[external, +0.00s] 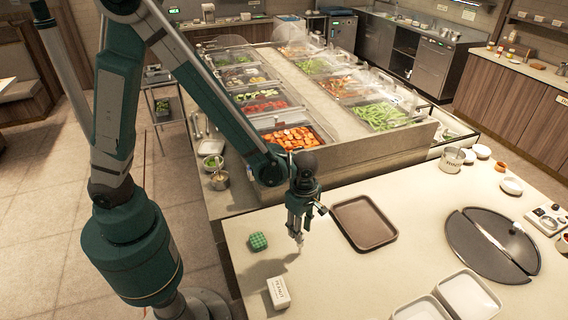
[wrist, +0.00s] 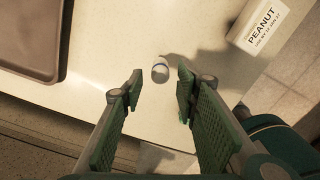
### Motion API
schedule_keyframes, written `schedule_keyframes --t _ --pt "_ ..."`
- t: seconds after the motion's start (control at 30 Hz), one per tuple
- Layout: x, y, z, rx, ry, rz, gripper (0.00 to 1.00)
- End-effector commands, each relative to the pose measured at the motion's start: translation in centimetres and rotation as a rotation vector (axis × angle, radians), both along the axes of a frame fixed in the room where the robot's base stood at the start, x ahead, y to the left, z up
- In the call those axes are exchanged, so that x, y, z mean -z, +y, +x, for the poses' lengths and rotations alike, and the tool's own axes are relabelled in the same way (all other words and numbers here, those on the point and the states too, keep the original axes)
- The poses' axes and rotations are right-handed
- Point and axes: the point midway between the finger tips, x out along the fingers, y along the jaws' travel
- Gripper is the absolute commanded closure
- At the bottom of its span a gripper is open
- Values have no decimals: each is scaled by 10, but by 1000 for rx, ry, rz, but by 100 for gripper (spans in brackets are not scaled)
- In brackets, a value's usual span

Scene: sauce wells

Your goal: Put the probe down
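My gripper (external: 298,232) points down over the light counter, left of the brown tray. In the wrist view its two green fingers (wrist: 160,88) are spread apart with a gap between them.
A brown tray (external: 364,223) lies right of my gripper. A green checked block (external: 258,241) and a white PEANUT box (external: 278,292) are to the left and front. White bins (external: 468,296) and a dark round plate (external: 480,245) are further right. Food wells stand behind.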

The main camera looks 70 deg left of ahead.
Motion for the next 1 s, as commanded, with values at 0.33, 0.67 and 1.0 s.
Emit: schedule_keyframes --t 0.33,0.67,1.0 --pt "-38 0 -1 0 0 0 69" --pt "-74 0 0 0 0 0 69" --pt "-92 0 0 0 0 0 69"
